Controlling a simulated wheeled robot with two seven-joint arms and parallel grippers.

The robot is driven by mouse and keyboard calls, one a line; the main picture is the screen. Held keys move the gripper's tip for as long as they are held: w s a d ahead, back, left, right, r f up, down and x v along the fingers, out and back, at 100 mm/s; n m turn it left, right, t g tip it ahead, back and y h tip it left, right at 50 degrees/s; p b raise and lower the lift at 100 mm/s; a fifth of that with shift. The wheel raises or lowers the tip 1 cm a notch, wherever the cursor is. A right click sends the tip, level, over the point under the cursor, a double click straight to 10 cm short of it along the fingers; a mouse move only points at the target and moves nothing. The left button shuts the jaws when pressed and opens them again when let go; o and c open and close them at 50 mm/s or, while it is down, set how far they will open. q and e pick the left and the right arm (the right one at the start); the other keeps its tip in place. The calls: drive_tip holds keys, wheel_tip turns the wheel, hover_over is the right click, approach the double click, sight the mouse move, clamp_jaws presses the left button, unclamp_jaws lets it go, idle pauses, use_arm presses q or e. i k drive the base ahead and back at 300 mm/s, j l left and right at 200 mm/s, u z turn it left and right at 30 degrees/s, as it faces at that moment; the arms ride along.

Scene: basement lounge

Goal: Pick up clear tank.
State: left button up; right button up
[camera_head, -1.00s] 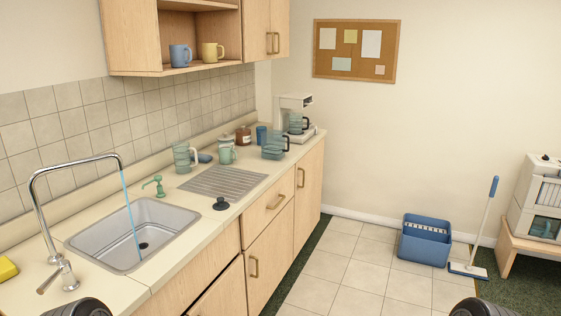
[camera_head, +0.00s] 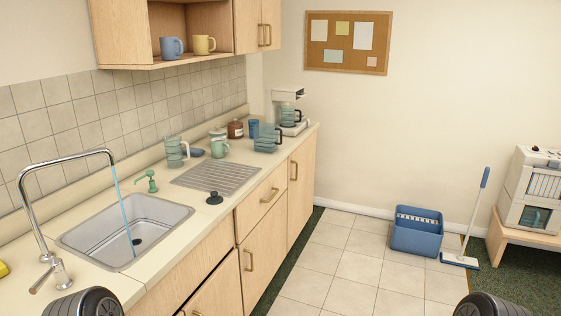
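Several see-through vessels stand on the counter. A clear bluish box-shaped vessel with a dark handle (camera_head: 266,138), which looks most like the clear tank, stands near the counter's far end. A clear jug with a handle (camera_head: 175,153) stands beyond the sink near the tiled wall. A glass carafe (camera_head: 288,116) sits in the white coffee maker (camera_head: 287,95). I cannot be certain which one the task names. Neither gripper is in view; only dark rounded parts of my arms show at the bottom edge, well away from these vessels.
The sink (camera_head: 125,232) with a running tap (camera_head: 67,165) is at the near left. A drainboard (camera_head: 216,178) with a black plug (camera_head: 215,197) lies beyond. The tiled floor before the cabinets is clear.

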sight(265, 134)
drive_tip(key=i+j+z, duration=0.1)
drive_tip(key=z, duration=0.15)
drive_tip(key=i+l+z, duration=0.2)
drive_tip(key=i, duration=0.35)
drive_tip(key=i+l+z, duration=0.15)
drive_tip(key=i+l, duration=0.15)
drive_tip(key=i, duration=0.45)
drive_tip(key=i+l+z, duration=0.2)
drive_tip(key=i, duration=0.55)
drive_tip(key=i+l+z, duration=0.15)
drive_tip(key=i, duration=0.6)
drive_tip(key=i+l+u, duration=0.15)
drive_tip(key=i+u, duration=0.35)
drive_tip(key=i+l+u, duration=1.5)
drive_tip(key=l, duration=0.25)
drive_tip(key=k+j, duration=0.05)
drive_tip(key=k, duration=0.05)
